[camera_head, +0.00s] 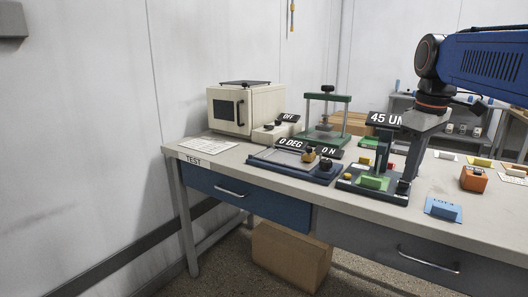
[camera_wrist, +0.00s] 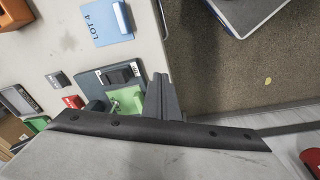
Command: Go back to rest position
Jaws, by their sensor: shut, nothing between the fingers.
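My gripper (camera_head: 405,184) points down in the head view, its narrow grey fingers together beside a small dark gauge with a green block (camera_head: 374,182) and a "45 UM" sign (camera_head: 385,119). I cannot tell whether the fingers touch the gauge. In the wrist view the closed fingers (camera_wrist: 162,98) stand just right of the gauge's green block (camera_wrist: 125,101). Nothing shows between the fingers. My arm comes in from the upper right and hides part of the bench behind.
The grey bench (camera_head: 250,156) holds a cream oven (camera_head: 262,115), a green press (camera_head: 328,134), a tester marked "0 DEG" (camera_head: 297,166), an orange block (camera_head: 473,179) and a blue "LOT 4" pad (camera_head: 443,209). A cardboard box (camera_head: 290,255) stands below. The floor at left is clear.

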